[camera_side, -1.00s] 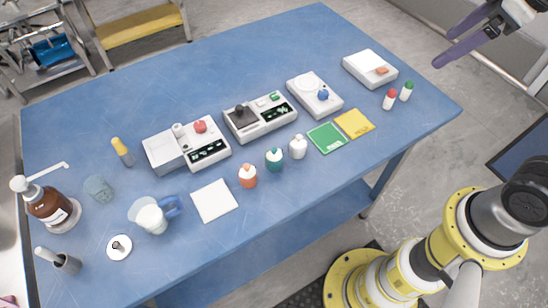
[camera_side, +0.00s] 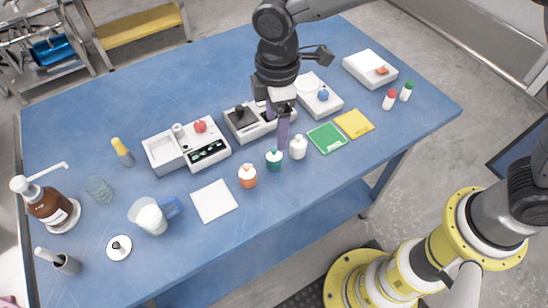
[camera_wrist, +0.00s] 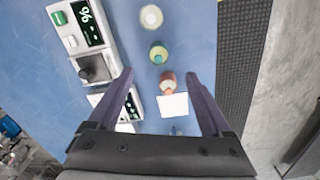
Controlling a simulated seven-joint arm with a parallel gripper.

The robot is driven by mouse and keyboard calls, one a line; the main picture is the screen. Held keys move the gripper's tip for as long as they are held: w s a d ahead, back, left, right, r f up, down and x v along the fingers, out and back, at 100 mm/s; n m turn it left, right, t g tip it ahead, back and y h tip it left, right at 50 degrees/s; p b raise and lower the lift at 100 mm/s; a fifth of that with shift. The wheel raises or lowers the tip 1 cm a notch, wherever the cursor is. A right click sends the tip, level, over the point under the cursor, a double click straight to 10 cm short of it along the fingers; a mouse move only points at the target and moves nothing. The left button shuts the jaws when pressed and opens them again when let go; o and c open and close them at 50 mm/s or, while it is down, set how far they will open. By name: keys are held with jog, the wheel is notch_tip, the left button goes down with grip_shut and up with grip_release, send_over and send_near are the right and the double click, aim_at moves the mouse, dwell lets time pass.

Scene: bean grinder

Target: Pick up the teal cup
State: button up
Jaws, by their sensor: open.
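The teal cup (camera_side: 273,160) stands upright on the blue table, between an orange cup (camera_side: 247,176) and a white cup (camera_side: 298,147). My gripper (camera_side: 276,134) is open and empty, pointing down above the table beside the teal cup. In the wrist view the teal cup (camera_wrist: 158,53) shows beyond and between the fingertips of my gripper (camera_wrist: 160,73). The orange cup (camera_wrist: 167,81) lies nearer the span between the fingers. The white cup (camera_wrist: 151,16) is farther up the picture. The exact height of the fingers over the cups is hard to tell.
A grey-white device with a dark knob (camera_side: 240,115) stands close behind the gripper. A green pad (camera_side: 326,137) and a yellow pad (camera_side: 354,124) lie to the right. A white square sheet (camera_side: 214,201) lies at the left front. The table (camera_side: 280,220) is clear in front of the cups.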

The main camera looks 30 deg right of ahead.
aim_at(276, 150)
notch_tip(276, 150, down, 7)
jog(key=shift+w+d+r, duration=0.1)
jog(key=shift+w+a+f, duration=0.15)
jog(key=shift+f, duration=1.25)
jog(key=shift+w+a+f, duration=0.1)
jog(key=shift+f, duration=1.25)
grip_shut()
